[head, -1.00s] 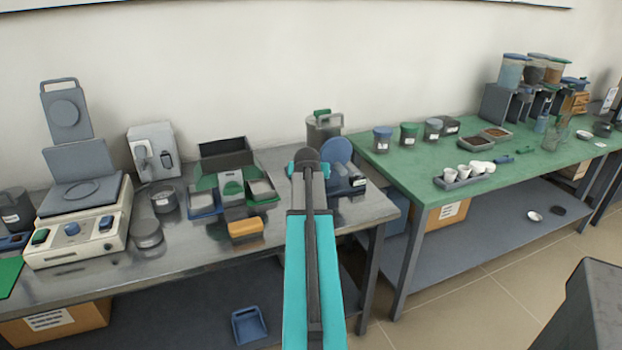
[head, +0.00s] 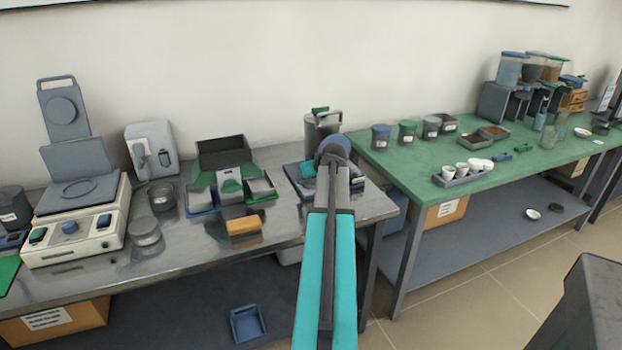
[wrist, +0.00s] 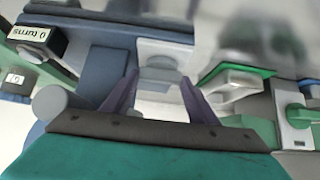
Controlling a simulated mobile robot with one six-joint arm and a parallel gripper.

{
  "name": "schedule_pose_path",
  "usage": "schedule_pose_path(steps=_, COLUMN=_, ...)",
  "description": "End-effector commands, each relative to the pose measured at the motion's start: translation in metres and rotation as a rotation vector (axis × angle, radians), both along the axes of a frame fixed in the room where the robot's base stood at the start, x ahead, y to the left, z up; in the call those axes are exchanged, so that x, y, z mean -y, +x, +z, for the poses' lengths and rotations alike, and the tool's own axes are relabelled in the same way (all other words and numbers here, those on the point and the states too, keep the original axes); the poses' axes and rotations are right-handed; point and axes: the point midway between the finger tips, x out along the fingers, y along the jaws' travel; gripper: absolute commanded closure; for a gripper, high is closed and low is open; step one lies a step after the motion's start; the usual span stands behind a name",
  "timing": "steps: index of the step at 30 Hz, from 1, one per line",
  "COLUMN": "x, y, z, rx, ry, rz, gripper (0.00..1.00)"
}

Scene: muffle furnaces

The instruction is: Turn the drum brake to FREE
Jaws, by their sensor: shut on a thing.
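The drum device stands on the metal bench, right of centre in the head view, its dark blue base (head: 293,172) and blue disc (head: 337,143) partly hidden by my arm. In the wrist view its blue-grey base (wrist: 84,68) fills the upper left, with an upside-down "0 turns" display (wrist: 36,40). My gripper (wrist: 160,78) is at the device, with its two purple fingers on either side of a small pale grey part, which I take to be the drum brake (wrist: 160,62). The grip itself is blurred. No FREE marking is readable. My arm hides the fingers in the head view.
A green table (head: 420,165) with jars stands to the right. The bench's front edge is near my arm.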

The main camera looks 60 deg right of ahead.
Motion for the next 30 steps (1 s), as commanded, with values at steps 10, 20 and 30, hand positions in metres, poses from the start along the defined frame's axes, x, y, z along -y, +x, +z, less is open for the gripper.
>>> schedule_pose_path(steps=10, x=0.0, y=-0.0044, z=-0.0025, rx=-0.01, ry=0.003, rz=0.011, gripper=0.69)
schedule_pose_path(steps=20, x=0.0007, y=-0.0038, z=-0.0016, rx=-0.008, ry=0.001, rz=0.009, gripper=0.28)
schedule_pose_path(steps=30, x=0.0029, y=-0.0026, z=0.0009, rx=-0.003, ry=-0.006, rz=0.008, gripper=0.28)
